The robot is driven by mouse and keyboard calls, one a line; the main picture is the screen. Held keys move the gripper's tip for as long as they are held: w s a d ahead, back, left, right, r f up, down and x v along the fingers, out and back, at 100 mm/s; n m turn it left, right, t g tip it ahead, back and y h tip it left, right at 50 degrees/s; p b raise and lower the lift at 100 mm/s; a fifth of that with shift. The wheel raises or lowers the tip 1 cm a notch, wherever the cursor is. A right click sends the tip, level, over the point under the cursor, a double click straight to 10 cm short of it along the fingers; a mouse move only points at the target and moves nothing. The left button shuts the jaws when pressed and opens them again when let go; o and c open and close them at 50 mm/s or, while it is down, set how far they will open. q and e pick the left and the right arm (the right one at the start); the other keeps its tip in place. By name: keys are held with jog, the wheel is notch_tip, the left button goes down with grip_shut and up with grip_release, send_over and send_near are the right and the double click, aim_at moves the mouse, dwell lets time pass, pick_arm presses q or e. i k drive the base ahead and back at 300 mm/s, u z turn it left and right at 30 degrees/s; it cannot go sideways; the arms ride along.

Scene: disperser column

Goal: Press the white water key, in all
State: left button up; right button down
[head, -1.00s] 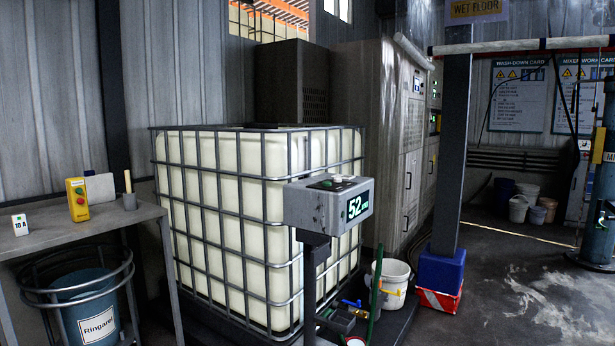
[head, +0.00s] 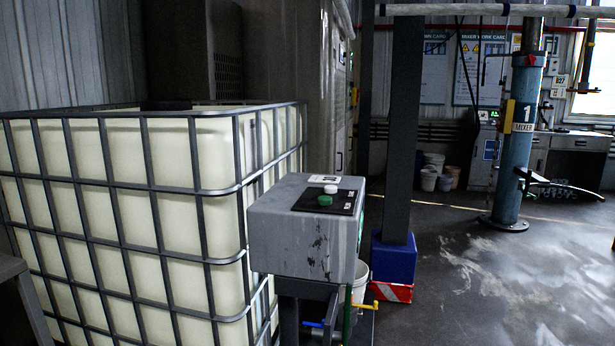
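The white key (head: 331,188) is a small round button on the black panel (head: 312,203) on top of a grey box (head: 300,238). A green key (head: 324,200) sits just in front of it on the same panel. The box stands on a post in front of the caged tank. The box's display face is turned away and does not show now. Neither of my grippers is in the head view, and nothing touches the keys.
The white caged tank (head: 175,180) fills the left. Behind the box are a white bucket (head: 360,278), yellow and blue valve handles, and a dark column (head: 403,130) with a blue base (head: 393,258). A blue mixer column (head: 515,150) stands at right. The floor at right is open.

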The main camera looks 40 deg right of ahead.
aim_at(328, 190)
jog(key=z, duration=0.85)
jog(key=i, duration=1.2)
jog(key=z, duration=1.05)
